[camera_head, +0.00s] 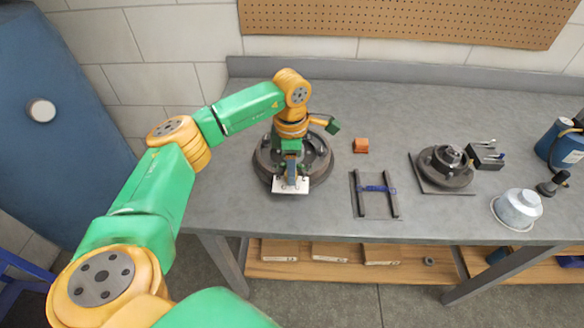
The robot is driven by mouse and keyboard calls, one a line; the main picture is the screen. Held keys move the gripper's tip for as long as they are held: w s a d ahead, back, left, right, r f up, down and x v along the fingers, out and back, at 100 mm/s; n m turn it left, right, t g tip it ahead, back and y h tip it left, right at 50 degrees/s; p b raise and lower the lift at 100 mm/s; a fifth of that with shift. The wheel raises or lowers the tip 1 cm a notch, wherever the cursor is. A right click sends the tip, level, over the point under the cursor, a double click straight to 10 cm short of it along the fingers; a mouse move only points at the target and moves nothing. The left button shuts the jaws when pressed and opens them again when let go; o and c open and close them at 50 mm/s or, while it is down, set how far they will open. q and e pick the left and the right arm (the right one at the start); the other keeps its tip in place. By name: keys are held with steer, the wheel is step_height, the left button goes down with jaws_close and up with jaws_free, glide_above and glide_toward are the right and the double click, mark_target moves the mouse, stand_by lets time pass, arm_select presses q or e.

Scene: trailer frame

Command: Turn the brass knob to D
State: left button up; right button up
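My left arm comes in from the left, and its wrist hangs down over a dark round fixture (323,163) on the grey workbench. My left gripper (291,172) is at the fixture's front part, above or against a small white plate (291,186). The fingers are small and partly hidden by the wrist, so I cannot tell whether they are open or shut or touching anything. I cannot make out the brass knob or a letter D; the arm covers the middle of the fixture. My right gripper is not in view.
Further right are a dark flanged part (445,167), a silver pot (517,208) and a blue can (562,143). The back middle of the bench is clear.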

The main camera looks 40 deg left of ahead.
arm_select(q)
steer(key=shift+o, duration=1.3)
steer(key=shift+r, duration=0.25)
step_height(320, 180, up, 7)
steer(key=shift+f+b, duration=0.2)
steer(key=shift+b, duration=0.45)
